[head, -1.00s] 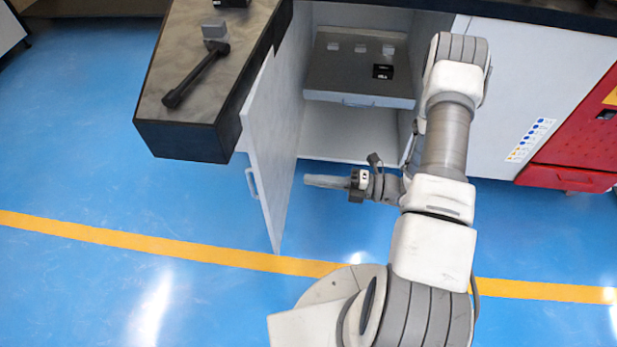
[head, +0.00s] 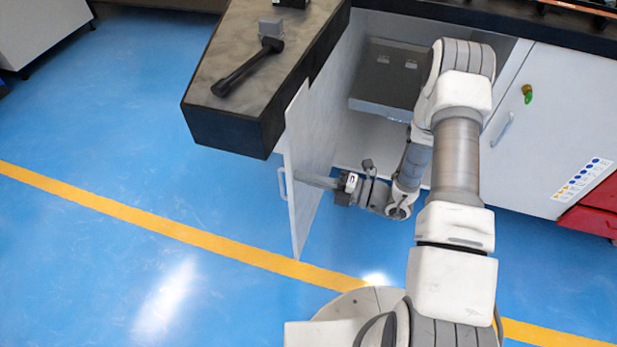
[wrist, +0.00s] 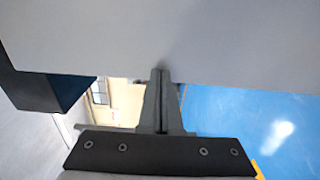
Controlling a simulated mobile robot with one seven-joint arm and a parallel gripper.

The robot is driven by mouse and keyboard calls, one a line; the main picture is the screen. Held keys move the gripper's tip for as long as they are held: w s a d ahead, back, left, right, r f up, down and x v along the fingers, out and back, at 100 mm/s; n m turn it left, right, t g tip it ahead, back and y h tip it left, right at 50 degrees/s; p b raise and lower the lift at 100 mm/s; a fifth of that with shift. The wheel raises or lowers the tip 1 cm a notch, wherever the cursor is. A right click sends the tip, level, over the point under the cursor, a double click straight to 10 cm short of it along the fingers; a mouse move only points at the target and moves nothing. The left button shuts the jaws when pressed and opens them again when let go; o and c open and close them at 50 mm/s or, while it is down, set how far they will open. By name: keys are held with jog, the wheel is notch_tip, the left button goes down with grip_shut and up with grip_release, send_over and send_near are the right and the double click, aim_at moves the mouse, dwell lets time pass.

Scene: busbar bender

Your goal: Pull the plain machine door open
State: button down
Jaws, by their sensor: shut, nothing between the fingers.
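The plain machine door (head: 312,150) is a pale grey panel standing wide open below the dark worktop in the head view. Its bar handle (head: 282,184) is on the outer face, on the left. My gripper (head: 301,179) is on the inner side of the door, with its shut, empty fingers pointing left at the panel. In the wrist view, the door's inner face (wrist: 200,45) fills the top, and the shut fingertips (wrist: 160,72) meet it or come very close; contact is hard to tell. The handle is hidden in the wrist view.
The open cabinet holds a grey drawer or shelf unit (head: 385,75), partly behind my arm. A dark worktop (head: 225,120) with a black lever (head: 245,68) overhangs the door. A second door (head: 555,120) at right is closed. Blue floor is clear at left.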

jog(key=shift+a, duration=0.1)
jog(key=x, duration=1.1)
jog(key=shift+w+a+r, duration=0.2)
jog(key=shift+w, duration=0.1)
jog(key=shift+a, duration=0.1)
jog(key=shift+f, duration=0.1)
jog(key=s+a+p+v, duration=0.1)
jog(key=s+p+v, duration=0.1)
jog(key=v, duration=1.3)
jog(key=shift+s+p, duration=0.25)
jog(key=shift+p, duration=0.4)
jog(key=shift+d, duration=0.15)
